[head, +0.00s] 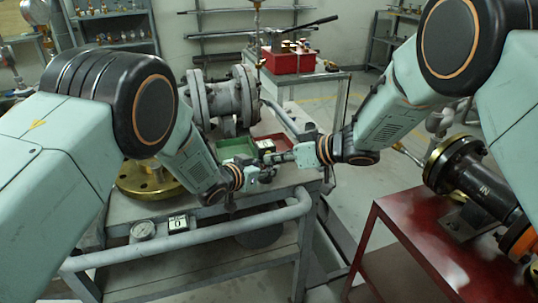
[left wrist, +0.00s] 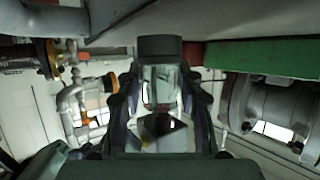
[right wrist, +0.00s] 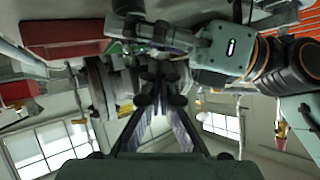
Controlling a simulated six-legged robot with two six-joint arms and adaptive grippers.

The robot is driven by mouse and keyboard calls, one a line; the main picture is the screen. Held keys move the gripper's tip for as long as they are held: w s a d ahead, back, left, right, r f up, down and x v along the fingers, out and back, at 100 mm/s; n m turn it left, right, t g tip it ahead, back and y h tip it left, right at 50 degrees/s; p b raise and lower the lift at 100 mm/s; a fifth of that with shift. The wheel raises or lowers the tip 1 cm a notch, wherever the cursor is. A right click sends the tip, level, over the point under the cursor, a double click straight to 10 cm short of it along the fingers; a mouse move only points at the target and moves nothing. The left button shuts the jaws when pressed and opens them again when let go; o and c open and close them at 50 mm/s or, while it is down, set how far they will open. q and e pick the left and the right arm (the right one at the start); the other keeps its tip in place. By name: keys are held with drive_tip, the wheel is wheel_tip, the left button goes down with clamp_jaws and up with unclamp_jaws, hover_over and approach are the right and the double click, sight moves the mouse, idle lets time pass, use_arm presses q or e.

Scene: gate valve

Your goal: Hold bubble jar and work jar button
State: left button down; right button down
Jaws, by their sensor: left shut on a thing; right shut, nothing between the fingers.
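The bubble jar (left wrist: 161,84) is a clear jar with a dark cap, seen in the left wrist view. My left gripper (left wrist: 160,100) is shut on its sides, with a finger on each side. In the head view my left gripper (head: 268,174) is above the front bench, and the jar is too small and covered to make out. My right gripper (head: 288,156) is shut and empty, its tips close to my left gripper. In the right wrist view its fingers (right wrist: 160,78) are together, below my left gripper in the picture. I cannot tell whether they touch the jar. The jar button is not clearly visible.
A green tray (head: 232,147) and a red tray (head: 284,141) lie on the bench behind the grippers. A grey flanged valve body (head: 222,103) stands behind them. A brass flange (head: 140,180) is at the left. A red table (head: 420,225) stands at the right.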

idle(0.3)
drive_tip(key=shift+s+d, duration=0.3)
drive_tip(key=shift+s, duration=0.5)
drive_tip(key=s, duration=0.1)
drive_tip(key=s+d, duration=0.1)
drive_tip(key=s, duration=0.2)
drive_tip(key=shift+s+d, duration=0.35)
drive_tip(key=shift+s, duration=0.05)
idle(0.4)
use_arm(q)
drive_tip(key=c, duration=0.8)
unclamp_jaws()
drive_tip(key=shift+s+a, duration=0.1)
